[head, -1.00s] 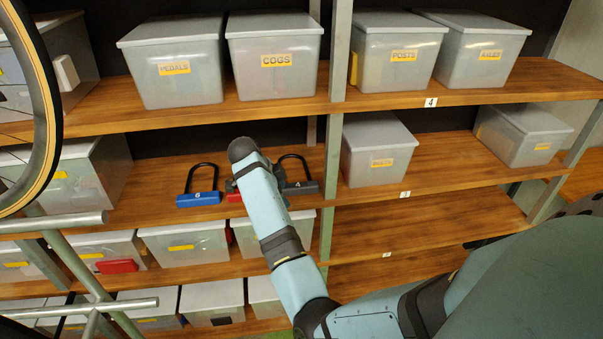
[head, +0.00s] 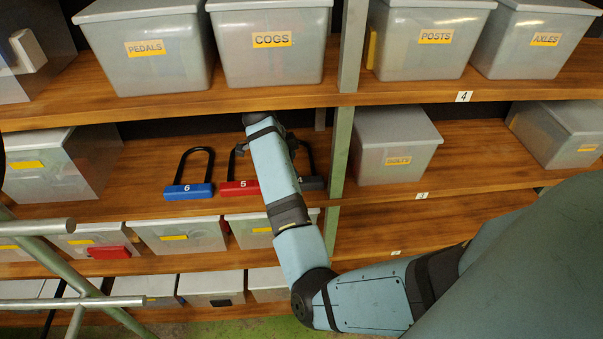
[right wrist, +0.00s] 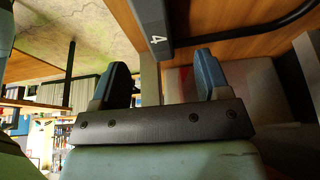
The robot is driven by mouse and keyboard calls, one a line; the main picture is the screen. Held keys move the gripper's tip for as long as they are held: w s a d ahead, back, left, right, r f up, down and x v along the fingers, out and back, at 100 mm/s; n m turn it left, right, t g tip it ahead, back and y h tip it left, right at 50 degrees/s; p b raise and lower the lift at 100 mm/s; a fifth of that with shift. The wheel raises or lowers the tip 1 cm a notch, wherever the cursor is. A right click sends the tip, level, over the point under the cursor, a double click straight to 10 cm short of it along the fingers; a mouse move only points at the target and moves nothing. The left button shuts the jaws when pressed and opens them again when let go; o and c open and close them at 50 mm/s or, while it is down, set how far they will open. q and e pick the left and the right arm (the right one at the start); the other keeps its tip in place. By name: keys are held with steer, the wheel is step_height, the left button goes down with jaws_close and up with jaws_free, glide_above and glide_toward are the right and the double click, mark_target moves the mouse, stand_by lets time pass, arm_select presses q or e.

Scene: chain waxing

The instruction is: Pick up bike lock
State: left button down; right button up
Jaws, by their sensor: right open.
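Three U-shaped bike locks stand in a row on the middle shelf in the head view: a blue lock marked 6 (head: 188,190), a red lock marked 5 (head: 238,188) and a dark lock marked 4 (head: 313,182). My right forearm crosses in front of the row and covers part of the red and dark locks. My right gripper (right wrist: 160,70) is open in the right wrist view, with its two fingers apart. The body of the dark lock (right wrist: 153,24) shows just beyond and between the fingertips, not gripped. My left gripper is out of view.
Lidded bins, such as the cogs bin (head: 270,65), fill the shelf above, close over my arm. A green post (head: 340,150) and a grey bin (head: 395,150) stand right of the locks. Metal bars (head: 70,302) are at lower left.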

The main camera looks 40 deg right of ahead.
mark_target(300, 180)
steer(key=p+x, duration=0.2)
steer(key=x, duration=0.4)
steer(key=shift+s+f, duration=0.1)
steer(key=shift+s, duration=0.15)
steer(key=shift+d+f, duration=0.15)
steer(key=shift+f, duration=0.3)
steer(key=c, duration=1.1)
jaws_close()
